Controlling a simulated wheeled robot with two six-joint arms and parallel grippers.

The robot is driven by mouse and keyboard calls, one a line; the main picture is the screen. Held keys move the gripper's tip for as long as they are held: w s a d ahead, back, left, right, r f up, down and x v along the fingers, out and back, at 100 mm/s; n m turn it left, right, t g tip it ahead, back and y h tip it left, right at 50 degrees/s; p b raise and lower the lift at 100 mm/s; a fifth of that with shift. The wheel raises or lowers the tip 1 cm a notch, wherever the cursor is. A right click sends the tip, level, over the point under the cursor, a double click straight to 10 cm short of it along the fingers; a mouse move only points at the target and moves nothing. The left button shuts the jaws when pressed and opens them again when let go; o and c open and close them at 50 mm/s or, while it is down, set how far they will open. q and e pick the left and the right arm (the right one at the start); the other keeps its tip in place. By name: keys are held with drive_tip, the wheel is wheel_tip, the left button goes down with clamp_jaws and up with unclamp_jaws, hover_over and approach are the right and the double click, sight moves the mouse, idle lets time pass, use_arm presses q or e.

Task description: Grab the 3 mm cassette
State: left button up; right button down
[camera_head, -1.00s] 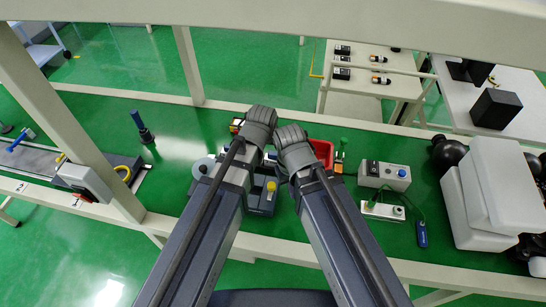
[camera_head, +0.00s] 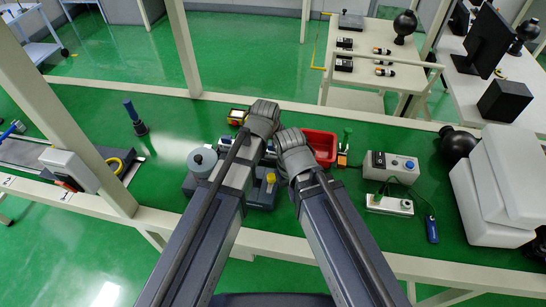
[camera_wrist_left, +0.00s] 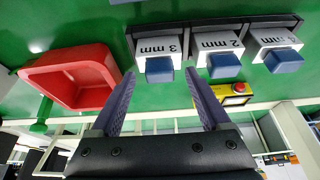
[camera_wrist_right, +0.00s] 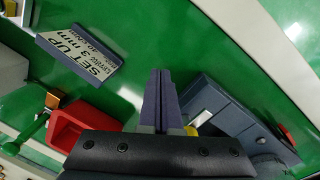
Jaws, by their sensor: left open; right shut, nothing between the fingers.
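The 3 mm cassette (camera_wrist_left: 158,45) sits in a dark rack in the left wrist view, a white block with a "3 mm" label and a blue handle. The 2 mm cassette (camera_wrist_left: 218,43) and another labelled cassette (camera_wrist_left: 271,40), its number hard to read, stand beside it. My left gripper (camera_wrist_left: 160,77) is open, and the blue handle of the 3 mm cassette appears between its fingertips; I cannot tell the depth. My right gripper (camera_wrist_right: 161,72) is shut and empty.
A red bin (camera_head: 322,146) stands close to the grippers. A sign (camera_wrist_right: 85,55) reading "SET UP" and "3 mm" lies in the right wrist view, near a dark blue fixture (camera_wrist_right: 225,105). A grey control box (camera_head: 391,168) and white boxes (camera_head: 500,190) stand at right.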

use_arm(q)
drive_tip(key=shift+f, duration=0.1)
clamp_jaws()
idle(0.6)
idle(0.8)
